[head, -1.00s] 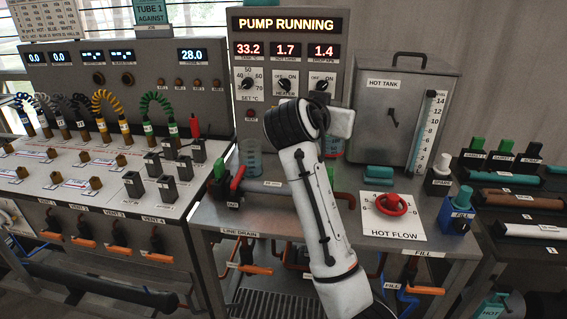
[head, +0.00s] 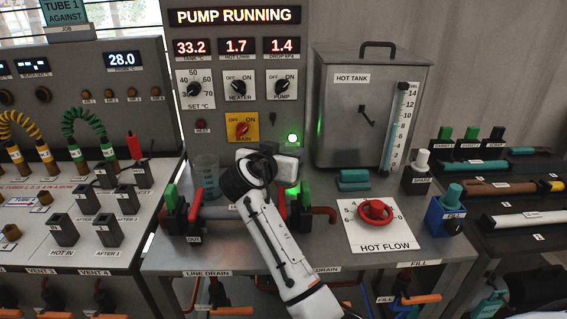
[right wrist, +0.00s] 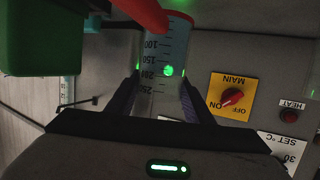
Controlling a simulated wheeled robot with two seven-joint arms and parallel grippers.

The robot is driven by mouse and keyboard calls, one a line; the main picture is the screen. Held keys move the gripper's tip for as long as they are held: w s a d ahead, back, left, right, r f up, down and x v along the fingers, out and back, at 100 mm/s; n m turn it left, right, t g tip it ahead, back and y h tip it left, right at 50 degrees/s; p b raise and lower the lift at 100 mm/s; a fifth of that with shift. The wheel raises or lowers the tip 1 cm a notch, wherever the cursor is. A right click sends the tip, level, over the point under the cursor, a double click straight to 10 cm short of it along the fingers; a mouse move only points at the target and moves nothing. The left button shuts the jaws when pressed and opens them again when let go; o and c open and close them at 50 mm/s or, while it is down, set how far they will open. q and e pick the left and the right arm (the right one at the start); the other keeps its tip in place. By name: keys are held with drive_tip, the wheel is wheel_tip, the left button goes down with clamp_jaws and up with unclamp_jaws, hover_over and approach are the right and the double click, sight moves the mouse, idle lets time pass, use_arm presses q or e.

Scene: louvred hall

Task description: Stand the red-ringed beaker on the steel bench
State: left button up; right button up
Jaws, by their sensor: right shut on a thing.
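In the right wrist view a clear graduated beaker (right wrist: 163,105) sits between the fingers of my right gripper (right wrist: 160,90). A red band shows at its far end, and its scale reads upside down in this view. My right gripper also shows in the head view (head: 284,170), low over the steel bench (head: 240,256), shut on the beaker, which my wrist mostly hides there. I cannot tell whether its base touches the bench. Another clear bluish beaker (head: 207,178) stands at the bench's back left. My left gripper is out of view.
Green-handled valves (head: 172,205) and a pipe cross the bench close to my right gripper. A red hot-flow knob (head: 375,211), a teal block (head: 353,180) and the hot tank (head: 365,115) are to the right. Bare steel shows along the front.

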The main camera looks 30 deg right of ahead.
drive_tip(key=shift+f, duration=1.45)
drive_tip(key=shift+f, duration=0.25)
drive_tip(key=o, duration=1.3)
